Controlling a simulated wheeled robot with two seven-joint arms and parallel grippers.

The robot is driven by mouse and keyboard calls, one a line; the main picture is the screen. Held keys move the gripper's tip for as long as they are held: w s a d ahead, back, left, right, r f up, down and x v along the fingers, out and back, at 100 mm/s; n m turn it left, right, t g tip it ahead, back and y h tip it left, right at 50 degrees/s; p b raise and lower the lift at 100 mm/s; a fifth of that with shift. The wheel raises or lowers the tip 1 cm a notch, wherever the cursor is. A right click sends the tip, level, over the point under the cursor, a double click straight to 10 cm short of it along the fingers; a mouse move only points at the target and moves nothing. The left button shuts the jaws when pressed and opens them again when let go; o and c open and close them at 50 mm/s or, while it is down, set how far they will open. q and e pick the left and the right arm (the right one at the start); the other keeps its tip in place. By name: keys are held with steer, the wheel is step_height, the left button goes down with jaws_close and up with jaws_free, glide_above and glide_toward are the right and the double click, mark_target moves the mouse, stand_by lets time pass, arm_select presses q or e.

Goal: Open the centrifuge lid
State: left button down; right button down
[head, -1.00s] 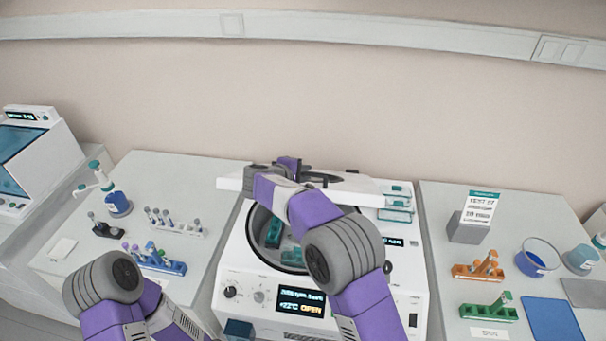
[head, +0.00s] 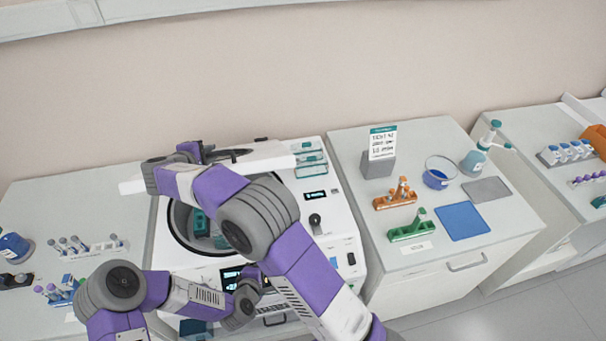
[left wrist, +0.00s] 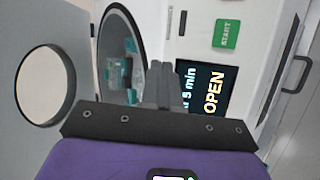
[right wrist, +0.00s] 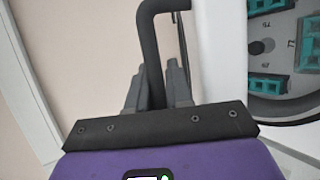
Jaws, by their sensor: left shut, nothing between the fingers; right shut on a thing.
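The centrifuge (head: 335,225) stands on the middle bench with its round chamber uncovered. Its white lid (head: 270,158) stands raised at the back, seen nearly edge-on in the head view. In the left wrist view the lid (left wrist: 88,50) shows its face and round window. My right gripper (head: 192,150) is at the lid's top; the right wrist view shows its fingers (right wrist: 158,88) shut on the dark lid handle (right wrist: 148,40). My left gripper (left wrist: 163,80) is shut and empty by the front panel, whose display (left wrist: 207,90) reads OPEN. My right arm hides part of the chamber.
On the right bench are a green rack (head: 408,232), an orange rack (head: 394,200), a beaker (head: 437,180) and a blue mat (head: 462,221). A tube rack (head: 95,250) stands on the left bench. The wall is close behind the lid.

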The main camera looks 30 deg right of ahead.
arm_select(q)
steer(key=s+d+r+n+t+y, duration=0.1)
steer(key=s+d+r+n+t, duration=0.1)
steer(key=d+r+n+t, duration=1.25)
steer(key=w+d+r+n+g, duration=0.2)
steer(key=w+d+r+n, duration=0.1)
steer(key=w, duration=0.2)
steer(key=w+d+r+n+g, duration=0.2)
steer(key=w+d+r+n, duration=0.1)
steer(key=w, duration=0.3)
steer(key=shift+w+r+n+y, duration=0.25)
steer(key=shift+w+n+y, duration=0.05)
steer(key=shift+n, duration=0.05)
steer(key=shift+d, duration=0.1)
